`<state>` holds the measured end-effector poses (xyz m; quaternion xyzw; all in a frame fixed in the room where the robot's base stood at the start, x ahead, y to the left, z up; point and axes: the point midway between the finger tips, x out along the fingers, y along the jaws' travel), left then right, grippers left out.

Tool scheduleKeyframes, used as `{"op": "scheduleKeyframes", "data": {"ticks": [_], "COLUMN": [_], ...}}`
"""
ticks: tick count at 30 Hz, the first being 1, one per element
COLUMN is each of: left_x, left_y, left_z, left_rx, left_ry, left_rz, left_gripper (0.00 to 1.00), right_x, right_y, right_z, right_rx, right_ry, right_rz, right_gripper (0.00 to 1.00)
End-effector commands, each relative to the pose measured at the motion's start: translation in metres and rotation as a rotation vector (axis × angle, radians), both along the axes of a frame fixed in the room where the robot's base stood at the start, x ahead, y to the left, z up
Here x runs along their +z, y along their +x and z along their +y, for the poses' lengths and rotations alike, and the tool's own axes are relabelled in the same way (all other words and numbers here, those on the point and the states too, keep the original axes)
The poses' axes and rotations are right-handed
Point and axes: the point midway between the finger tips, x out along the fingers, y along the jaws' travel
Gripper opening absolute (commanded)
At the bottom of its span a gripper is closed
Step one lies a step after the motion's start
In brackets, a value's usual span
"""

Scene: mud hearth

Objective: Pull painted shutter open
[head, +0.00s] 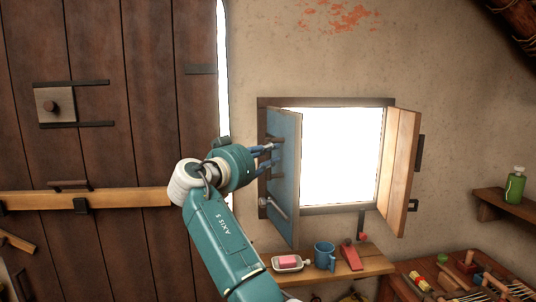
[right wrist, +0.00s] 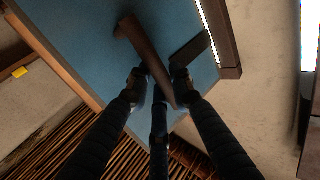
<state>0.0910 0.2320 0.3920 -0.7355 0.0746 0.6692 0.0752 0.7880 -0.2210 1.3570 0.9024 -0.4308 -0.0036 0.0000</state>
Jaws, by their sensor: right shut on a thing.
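The blue painted shutter (head: 284,195) stands swung out from the left side of the bright window opening (head: 338,155). It is seen at a steep angle in the head view. It also fills the upper middle of the right wrist view (right wrist: 85,50). My right gripper (head: 270,152) is at its face, with the fingers shut on the dark brown handle (right wrist: 140,50). The fingers hide part of the handle. My left gripper is not in either view.
A plain wood shutter (head: 401,160) stands open on the window's right. Below, a small shelf (head: 350,265) holds a soap dish (head: 288,264), a blue mug (head: 325,256) and a red item. A plank door (head: 110,140) is at left. A workbench with tools is at lower right.

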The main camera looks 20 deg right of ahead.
Motion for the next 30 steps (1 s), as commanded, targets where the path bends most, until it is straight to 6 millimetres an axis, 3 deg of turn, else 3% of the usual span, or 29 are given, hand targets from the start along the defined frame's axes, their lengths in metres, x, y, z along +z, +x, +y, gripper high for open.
{"op": "scheduleKeyframes", "data": {"ticks": [1,8,9,11,23,30], "left_x": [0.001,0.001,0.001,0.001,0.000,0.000], "left_y": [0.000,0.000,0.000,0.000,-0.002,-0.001], "left_z": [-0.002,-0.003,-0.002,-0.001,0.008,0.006], "left_rx": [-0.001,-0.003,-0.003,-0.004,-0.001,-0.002], "left_ry": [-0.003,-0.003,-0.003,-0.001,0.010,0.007], "left_rz": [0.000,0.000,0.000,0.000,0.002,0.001], "left_gripper": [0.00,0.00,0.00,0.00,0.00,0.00], "right_x": [0.012,0.013,0.013,0.013,0.008,0.007], "right_y": [-0.001,-0.001,-0.001,-0.001,-0.002,-0.023], "right_z": [-0.001,-0.002,-0.002,-0.002,0.001,0.028], "right_rx": [0.000,-0.001,-0.001,-0.001,0.002,0.004], "right_ry": [-0.013,-0.014,-0.013,-0.013,-0.009,-0.006], "right_rz": [-0.018,-0.019,-0.020,-0.020,-0.013,-0.014], "right_gripper": [0.00,0.00,0.27,0.39,0.39,0.39]}}
